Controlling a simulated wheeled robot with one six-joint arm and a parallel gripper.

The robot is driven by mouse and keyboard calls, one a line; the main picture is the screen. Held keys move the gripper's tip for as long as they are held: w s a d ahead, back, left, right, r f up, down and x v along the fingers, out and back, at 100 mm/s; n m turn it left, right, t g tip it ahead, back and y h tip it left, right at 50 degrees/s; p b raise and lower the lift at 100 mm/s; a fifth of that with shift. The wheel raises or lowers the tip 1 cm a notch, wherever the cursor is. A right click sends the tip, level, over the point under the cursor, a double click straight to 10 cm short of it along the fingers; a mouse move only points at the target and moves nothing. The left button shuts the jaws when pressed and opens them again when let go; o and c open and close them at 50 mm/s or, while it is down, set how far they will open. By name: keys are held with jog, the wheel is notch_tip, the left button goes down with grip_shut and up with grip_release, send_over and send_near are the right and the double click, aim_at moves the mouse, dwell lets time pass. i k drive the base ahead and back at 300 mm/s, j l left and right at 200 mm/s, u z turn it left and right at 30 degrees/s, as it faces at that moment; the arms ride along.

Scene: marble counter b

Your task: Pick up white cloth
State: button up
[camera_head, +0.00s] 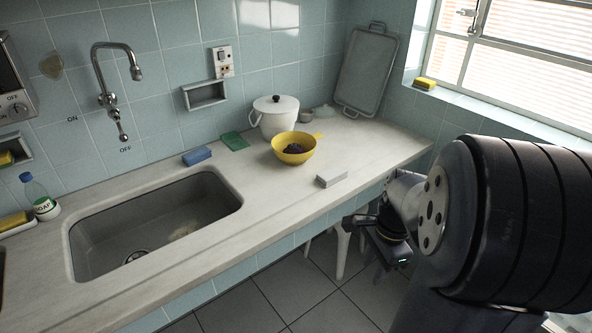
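A small white rectangular item (332,178), which looks like a folded cloth, lies flat near the counter's front edge, just in front of the yellow bowl. Nothing touches it. My gripper (362,223) is beyond the counter's front edge, to the right of and lower in the picture than the white item, and apart from it. The gripper is small, dark and seen side-on, so the gap between its fingers is unclear.
A yellow bowl (285,147) with dark contents stands behind the white item. A white lidded pot (275,115), green cloth (235,141) and blue sponge (197,156) are farther back and left. The sink (154,222) opens at left. Counter right of the item is clear.

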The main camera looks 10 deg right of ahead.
aim_at(327, 179)
jog(key=i+l+u, duration=0.25)
jog(key=i, duration=0.3)
jog(key=i+l+u, duration=0.3)
jog(key=i, duration=0.25)
jog(key=i+l+u, duration=0.1)
jog(key=l, duration=0.95)
jog(key=i+u, duration=0.05)
